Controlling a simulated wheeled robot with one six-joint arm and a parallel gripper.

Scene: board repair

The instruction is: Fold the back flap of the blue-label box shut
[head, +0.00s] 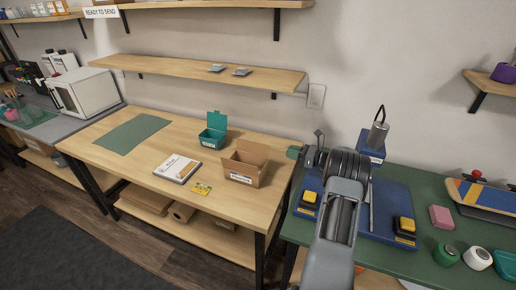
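An open cardboard box (259,181) stands on the wooden bench, just right of its middle. Its flaps stick up and out, and the back flap (253,151) stands raised at the far side. A small pale label (240,178) is on its front; its colour is too small to be sure of. My arm rises from the bottom edge, right of the box and apart from it.
A teal box (212,140) with a raised lid stands behind the cardboard box. A white-topped package (177,168) and a yellow card (201,188) lie to its left and front. A green mat (131,134) lies at left. A shelf (190,70) hangs above the bench.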

